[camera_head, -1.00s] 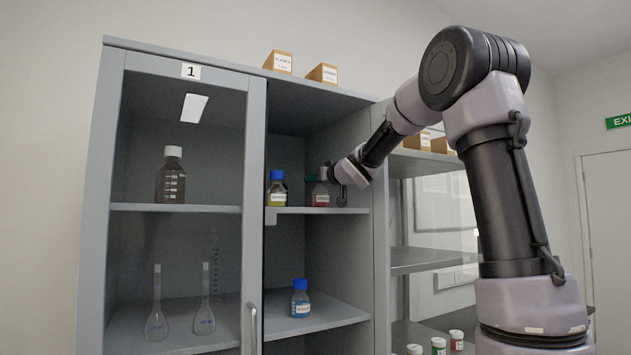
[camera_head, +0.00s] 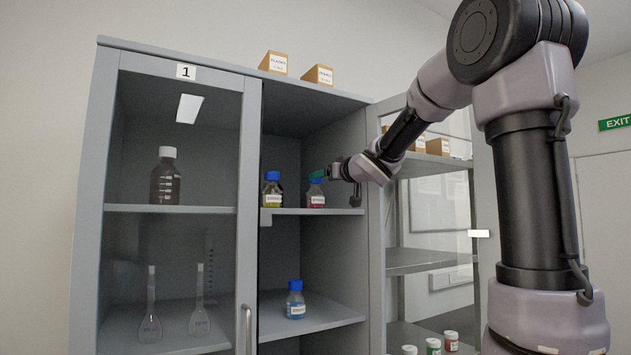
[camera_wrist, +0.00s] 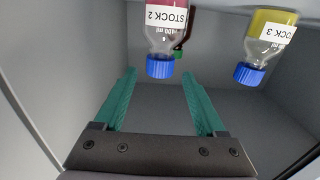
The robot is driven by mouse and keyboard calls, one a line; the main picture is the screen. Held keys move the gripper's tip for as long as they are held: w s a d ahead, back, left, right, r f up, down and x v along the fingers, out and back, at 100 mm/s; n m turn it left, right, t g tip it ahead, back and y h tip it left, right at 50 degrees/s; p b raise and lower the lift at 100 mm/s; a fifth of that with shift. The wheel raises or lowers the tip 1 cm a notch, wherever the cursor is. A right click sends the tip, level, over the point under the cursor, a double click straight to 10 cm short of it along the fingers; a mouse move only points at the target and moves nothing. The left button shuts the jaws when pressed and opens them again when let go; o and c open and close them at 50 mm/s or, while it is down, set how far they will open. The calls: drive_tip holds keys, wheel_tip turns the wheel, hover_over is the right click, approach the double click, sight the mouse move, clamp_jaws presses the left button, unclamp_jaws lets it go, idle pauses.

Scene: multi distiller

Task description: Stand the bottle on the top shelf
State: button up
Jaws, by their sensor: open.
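A small clear bottle with red contents, a blue cap and a white label (camera_head: 316,197) stands upright on the upper shelf (camera_head: 345,211) in the cabinet's right-hand compartment. In the wrist view, where things appear upside down, the red bottle (camera_wrist: 168,22) is labelled "STOCK 2". My gripper (camera_head: 318,174) is at the bottle's cap height, just to its right in the head view. In the wrist view, my gripper (camera_wrist: 160,76) has its green fingers apart with nothing held between them. The blue cap lies near the line between the fingertips.
A yellow bottle (camera_head: 272,190), "STOCK 3", stands close left of the red one. A blue bottle (camera_head: 296,299) stands on the shelf below. A glass door (camera_head: 180,200) closes the left compartment. A small green item (camera_wrist: 179,53) shows behind the red bottle.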

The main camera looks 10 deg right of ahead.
drive_tip(key=s+d+f+m+g+h, duration=0.2)
drive_tip(key=s+d+f+m+h, duration=0.25)
drive_tip(key=s, duration=0.45)
drive_tip(key=s+d+f+m+g+h, duration=0.2)
drive_tip(key=s+d+f+m+h, duration=0.1)
drive_tip(key=s+d+f, duration=0.4)
drive_tip(key=s+a+f+g+y, duration=0.2)
drive_tip(key=s+a+f+g, duration=0.1)
drive_tip(key=s, duration=0.5)
drive_tip(key=s+a+f+g+y, duration=0.2)
drive_tip(key=s+a+f, duration=0.3)
drive_tip(key=s+f, duration=0.3)
drive_tip(key=shift+s+g, duration=0.5)
drive_tip(key=shift+s, duration=0.2)
drive_tip(key=shift+f+m, duration=0.1)
drive_tip(key=shift+m, duration=0.15)
